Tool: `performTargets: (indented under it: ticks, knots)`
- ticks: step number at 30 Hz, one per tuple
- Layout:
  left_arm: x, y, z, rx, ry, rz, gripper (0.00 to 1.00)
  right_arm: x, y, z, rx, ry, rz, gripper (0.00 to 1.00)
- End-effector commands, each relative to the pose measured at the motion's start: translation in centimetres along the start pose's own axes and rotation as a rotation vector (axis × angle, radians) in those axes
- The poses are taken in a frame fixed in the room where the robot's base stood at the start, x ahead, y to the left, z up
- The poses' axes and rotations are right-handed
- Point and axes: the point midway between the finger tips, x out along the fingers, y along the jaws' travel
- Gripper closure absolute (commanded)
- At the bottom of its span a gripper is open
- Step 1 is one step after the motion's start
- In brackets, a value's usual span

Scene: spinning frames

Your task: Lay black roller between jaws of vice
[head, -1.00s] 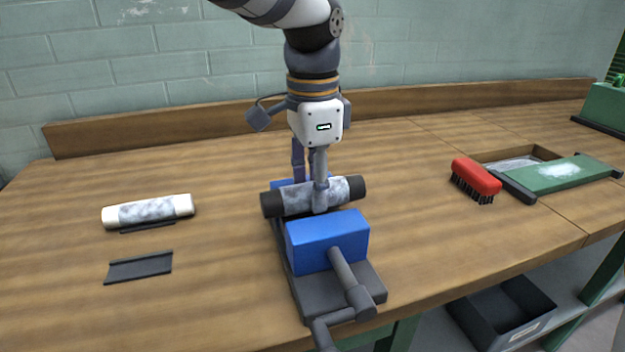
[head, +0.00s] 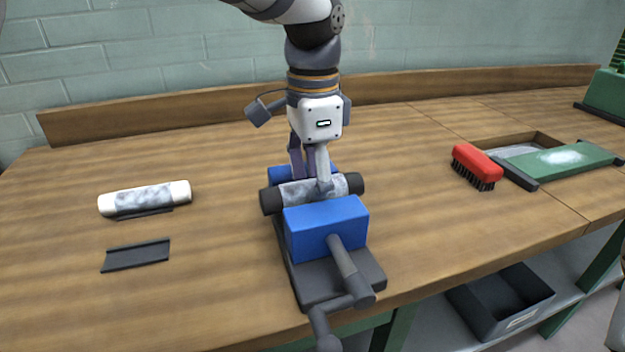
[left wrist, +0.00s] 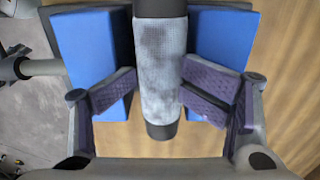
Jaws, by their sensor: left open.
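The black roller (head: 299,192), with black ends and a pale grey mottled middle, lies crosswise in the gap between the blue jaws of the vice (head: 326,228). Its ends stick out past the jaws. In the left wrist view the roller (left wrist: 160,75) runs up the middle with a blue jaw on each side. My left gripper (head: 312,182) points down over the roller, open, with one finger on either side. In the left wrist view the left gripper's purple pads (left wrist: 160,96) are close to the roller; contact is unclear. Its underside is hidden. My right gripper is out of view.
A white-ended roller (head: 145,199) rests on a dark holder at the left, with an empty dark holder (head: 136,255) in front. A red brush (head: 477,166) and a green plate (head: 560,160) lie by a recess at the right. A dark bin (head: 500,300) sits below. The vice handle juts past the front edge.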

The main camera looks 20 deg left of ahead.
Motion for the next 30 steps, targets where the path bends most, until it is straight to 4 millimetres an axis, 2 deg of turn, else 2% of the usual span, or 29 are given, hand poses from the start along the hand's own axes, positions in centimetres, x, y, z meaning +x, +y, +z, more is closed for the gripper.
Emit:
performTargets:
  ticks: [14,17,24,27,30]
  knots:
    - [-0.5,-0.1,0.0,-0.001,0.003,-0.005,0.40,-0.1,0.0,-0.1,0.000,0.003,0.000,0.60]
    - [-2.1,-0.1,0.0,-0.001,0.006,-0.008,0.40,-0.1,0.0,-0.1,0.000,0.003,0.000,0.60]
    - [-8.7,-0.1,-0.1,0.000,0.008,-0.009,0.40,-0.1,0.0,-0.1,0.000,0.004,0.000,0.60]
    - [-10.6,0.0,-0.1,0.000,0.006,-0.007,0.40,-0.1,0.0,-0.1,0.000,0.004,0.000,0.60]
    - [-11.8,0.0,0.0,0.000,0.004,-0.005,0.40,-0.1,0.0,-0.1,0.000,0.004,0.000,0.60]
